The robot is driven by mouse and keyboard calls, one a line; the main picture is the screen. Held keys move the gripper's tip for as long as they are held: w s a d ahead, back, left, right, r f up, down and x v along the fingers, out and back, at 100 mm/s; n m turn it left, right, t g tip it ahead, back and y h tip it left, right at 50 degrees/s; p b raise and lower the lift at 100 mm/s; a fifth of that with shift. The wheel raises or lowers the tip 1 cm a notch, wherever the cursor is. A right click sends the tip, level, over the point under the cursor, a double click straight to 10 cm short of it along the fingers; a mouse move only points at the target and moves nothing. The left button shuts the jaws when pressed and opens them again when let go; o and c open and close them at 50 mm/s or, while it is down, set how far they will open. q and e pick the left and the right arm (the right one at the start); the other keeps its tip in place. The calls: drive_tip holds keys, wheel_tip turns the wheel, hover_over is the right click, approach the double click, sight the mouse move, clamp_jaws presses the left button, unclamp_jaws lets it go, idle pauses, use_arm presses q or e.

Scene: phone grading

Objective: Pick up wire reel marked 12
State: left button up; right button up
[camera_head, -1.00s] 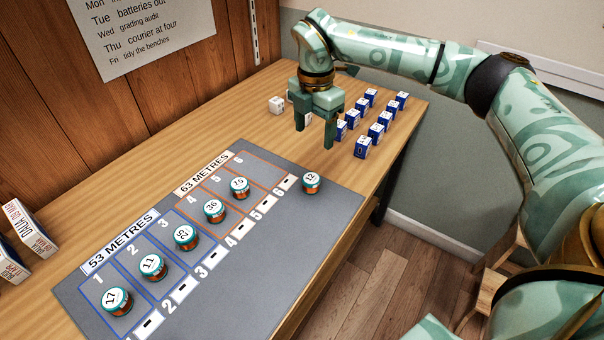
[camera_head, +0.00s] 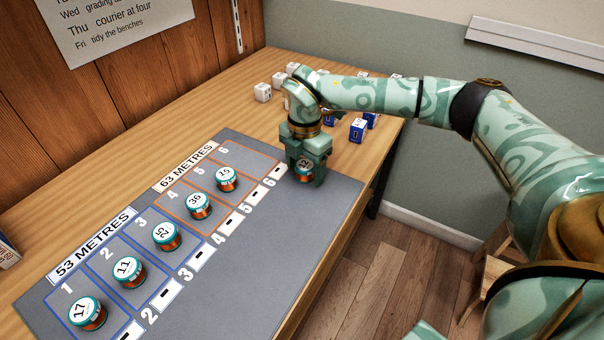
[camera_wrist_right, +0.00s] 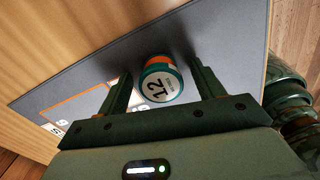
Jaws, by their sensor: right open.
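The wire reel marked 12 (camera_head: 304,168) stands upright on the grey mat (camera_head: 262,235), right of the slot marked 6. It has a teal rim, a white label and an orange-brown side. My right gripper (camera_head: 306,172) is open and lowered around it, with one finger partly in front of it. In the right wrist view the reel (camera_wrist_right: 161,82) sits between the two open fingers (camera_wrist_right: 160,90), with a gap on each side. My left gripper is not in view.
White and blue number blocks (camera_head: 357,130) stand behind my right arm. The table's edge lies close on the right.

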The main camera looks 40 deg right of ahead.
drive_tip(key=shift+r, duration=0.1)
drive_tip(key=shift+s, duration=0.1)
drive_tip(key=c, duration=1.1)
drive_tip(key=shift+o, duration=0.2)
